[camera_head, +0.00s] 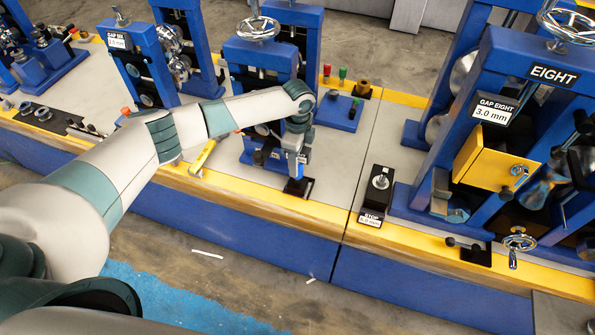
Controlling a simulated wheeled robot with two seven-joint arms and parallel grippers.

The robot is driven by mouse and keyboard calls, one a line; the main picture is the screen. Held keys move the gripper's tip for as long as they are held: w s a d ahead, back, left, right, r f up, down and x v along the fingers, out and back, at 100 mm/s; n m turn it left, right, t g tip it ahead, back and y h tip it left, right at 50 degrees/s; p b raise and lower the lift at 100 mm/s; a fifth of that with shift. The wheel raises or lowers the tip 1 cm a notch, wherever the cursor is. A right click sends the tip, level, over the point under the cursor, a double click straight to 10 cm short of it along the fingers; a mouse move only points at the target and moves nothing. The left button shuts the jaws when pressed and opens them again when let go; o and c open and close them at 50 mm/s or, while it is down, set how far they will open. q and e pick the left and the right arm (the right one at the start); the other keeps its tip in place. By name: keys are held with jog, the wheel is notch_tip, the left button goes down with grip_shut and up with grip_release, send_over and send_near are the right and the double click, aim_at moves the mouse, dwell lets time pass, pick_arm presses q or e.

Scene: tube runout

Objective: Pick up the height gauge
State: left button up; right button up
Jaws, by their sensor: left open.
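My left arm reaches in from the left over the bench, and its gripper (293,158) points down near the front edge, in front of a blue roll stand. Below the fingertips is a small black base (304,190) with a short upright part at the gripper. This may be the height gauge, but it is small and partly hidden by the gripper. The gripper is open, and I cannot tell whether its fingers are around the upright part or just above it. My right gripper is out of view.
Right of the gripper, a black block with a silver knob (380,181) stands behind a "STOP" label (371,219). The large blue stand marked EIGHT (554,75) with a yellow box (492,160) rises at the right. A yellow-handled tool (203,156) lies left of the gripper.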

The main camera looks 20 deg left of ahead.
pick_arm(q)
jog(key=shift+f, duration=0.15)
dwell(0.3)
grip_shut()
jog(key=shift+w, duration=0.1)
dwell(1.1)
